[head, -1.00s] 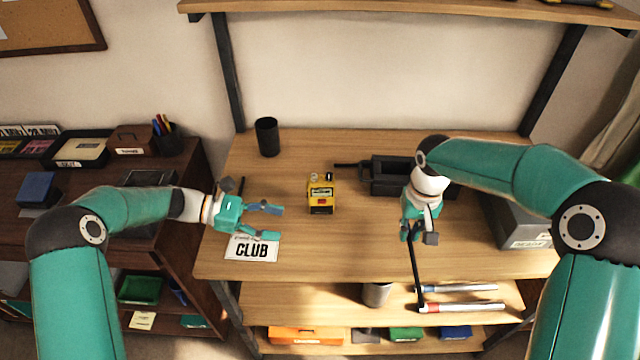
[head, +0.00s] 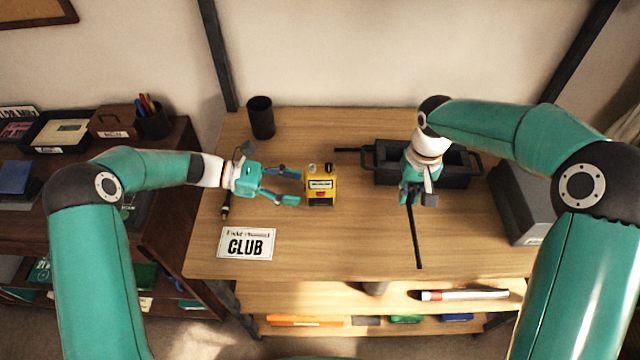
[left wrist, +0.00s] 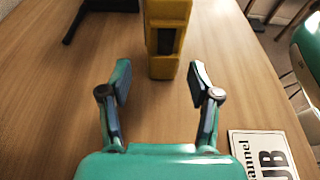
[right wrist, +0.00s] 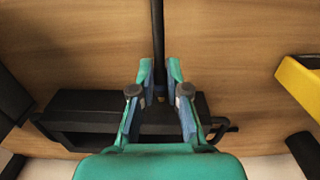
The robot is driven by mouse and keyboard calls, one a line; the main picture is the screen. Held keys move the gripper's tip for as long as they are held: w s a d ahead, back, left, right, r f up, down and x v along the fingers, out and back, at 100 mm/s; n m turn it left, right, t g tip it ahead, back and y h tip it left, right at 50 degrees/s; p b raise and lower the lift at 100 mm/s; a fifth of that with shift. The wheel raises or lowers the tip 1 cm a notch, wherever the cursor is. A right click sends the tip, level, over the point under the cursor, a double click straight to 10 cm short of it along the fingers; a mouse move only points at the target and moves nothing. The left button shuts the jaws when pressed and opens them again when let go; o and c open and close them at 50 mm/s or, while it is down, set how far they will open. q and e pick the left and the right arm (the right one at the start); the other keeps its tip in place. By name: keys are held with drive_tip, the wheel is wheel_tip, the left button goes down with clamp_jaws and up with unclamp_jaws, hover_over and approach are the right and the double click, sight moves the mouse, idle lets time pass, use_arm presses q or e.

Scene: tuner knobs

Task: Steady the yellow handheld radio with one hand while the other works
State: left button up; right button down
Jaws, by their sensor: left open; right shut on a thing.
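The yellow handheld radio (head: 321,190) stands upright on the table, with a label, a red mark and two small knobs on top. It also shows in the left wrist view (left wrist: 167,45). My left gripper (head: 295,187) is open just left of the radio, its fingers pointing at it. In the left wrist view the radio is just beyond the fingertips, with a gap. My right gripper (head: 407,198) is shut on a thin black rod (head: 415,240), right of the radio. The rod also shows in the right wrist view (right wrist: 158,40).
A black tray with handles (head: 462,172) stands behind my right gripper. A white card reading CLUB (head: 247,243) lies front left. A black cup (head: 261,118) stands at the back left, and a grey box (head: 518,205) at the right. The table's front middle is clear.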

sight(314, 191)
use_arm(q)
drive_tip(key=shift+b+x, duration=0.7)
drive_tip(key=shift+x, duration=2.05)
use_arm(e)
drive_tip(key=shift+f, duration=0.8)
use_arm(q)
drive_tip(key=c, duration=0.8)
use_arm(e)
drive_tip(key=shift+g, duration=0.3)
